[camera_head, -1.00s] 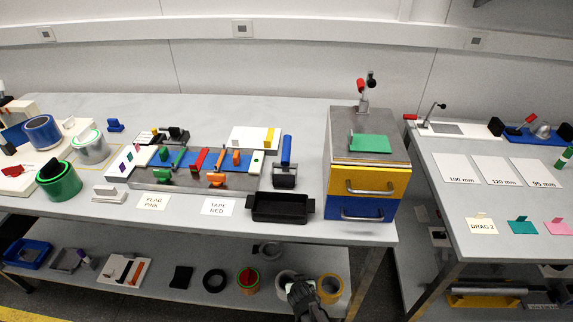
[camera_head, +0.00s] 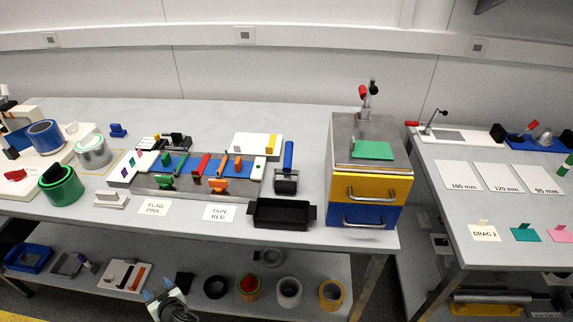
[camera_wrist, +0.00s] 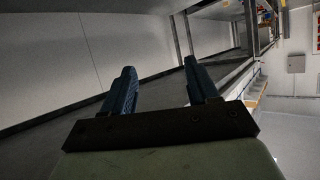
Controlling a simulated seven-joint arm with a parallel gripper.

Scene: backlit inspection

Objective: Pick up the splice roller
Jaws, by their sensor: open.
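What looks like the splice roller is a tool with an upright blue handle (camera_head: 288,157) and a dark, boxy lower part (camera_head: 286,182). It stands on the grey bench right of the long work fixture. My gripper (camera_head: 157,290) is low at the front, in front of the lower shelf, well below and left of the roller. Its two blue fingers are apart with nothing between them. In the wrist view the open gripper (camera_wrist: 160,72) faces a wall and a bench edge; the roller does not show there.
A black tray (camera_head: 281,226) sits just in front of the roller. A drawer unit (camera_head: 368,188) with yellow and blue fronts stands to its right. The fixture (camera_head: 190,183) with coloured clamps is to its left. Tape rolls (camera_head: 289,290) line the lower shelf.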

